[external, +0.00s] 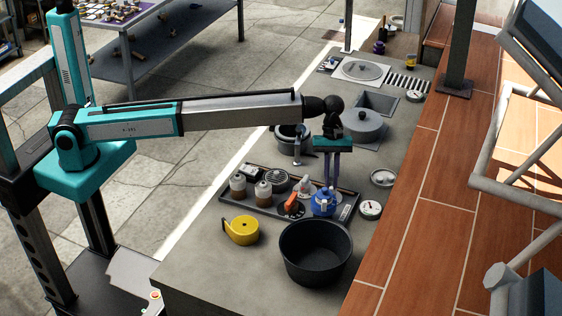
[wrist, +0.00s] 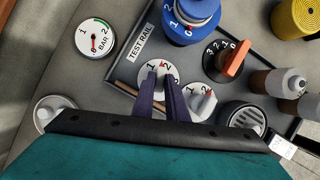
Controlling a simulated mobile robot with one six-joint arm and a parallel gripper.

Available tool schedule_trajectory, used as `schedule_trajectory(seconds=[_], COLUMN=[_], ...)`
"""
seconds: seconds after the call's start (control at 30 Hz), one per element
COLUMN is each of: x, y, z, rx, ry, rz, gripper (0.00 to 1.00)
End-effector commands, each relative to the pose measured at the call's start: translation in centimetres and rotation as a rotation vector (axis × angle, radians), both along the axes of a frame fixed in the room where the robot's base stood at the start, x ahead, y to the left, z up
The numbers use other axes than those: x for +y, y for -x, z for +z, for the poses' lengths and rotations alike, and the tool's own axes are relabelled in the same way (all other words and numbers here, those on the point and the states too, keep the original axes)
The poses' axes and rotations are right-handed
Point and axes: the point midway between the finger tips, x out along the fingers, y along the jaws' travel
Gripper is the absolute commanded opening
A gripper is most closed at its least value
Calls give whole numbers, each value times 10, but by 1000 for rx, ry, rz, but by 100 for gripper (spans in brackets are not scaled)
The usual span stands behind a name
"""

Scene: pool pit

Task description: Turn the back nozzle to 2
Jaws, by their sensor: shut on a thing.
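My gripper (external: 330,184) points down over the far right part of the test rail (external: 235,205). In the wrist view its two dark fingers (wrist: 162,76) are closed around a pale nozzle on a round white dial (wrist: 147,74). The dial shows 1 and 2, and a red mark sits between them, closer to 2. The fingers hide much of this nozzle and the lower dial. A second white nozzle (wrist: 202,105) with a red tip stands just right of the fingers, on its own numbered dial. I cannot tell for sure which of the two is the back one.
A blue valve (wrist: 187,22) stands close beyond the fingers, and an orange lever (wrist: 235,58) to their right. A pressure gauge (wrist: 95,40) is at left. Brown bottles (external: 263,192), a black pot (external: 316,252) and a yellow tape roll (external: 242,231) stand nearby.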

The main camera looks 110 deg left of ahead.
Motion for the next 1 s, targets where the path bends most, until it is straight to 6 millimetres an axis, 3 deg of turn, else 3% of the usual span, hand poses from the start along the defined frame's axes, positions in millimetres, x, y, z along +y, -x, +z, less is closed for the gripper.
schedule_trajectory(seconds=[0.1,0.13,0.23,1.0], x=[-4,-4,-4,0], y=[3,3,3,1], z=[-6,-7,-7,-1], rx=[12,12,12,4], ry=[4,4,4,0], rz=[-5,-5,-4,1], gripper=[0,14,31,31])
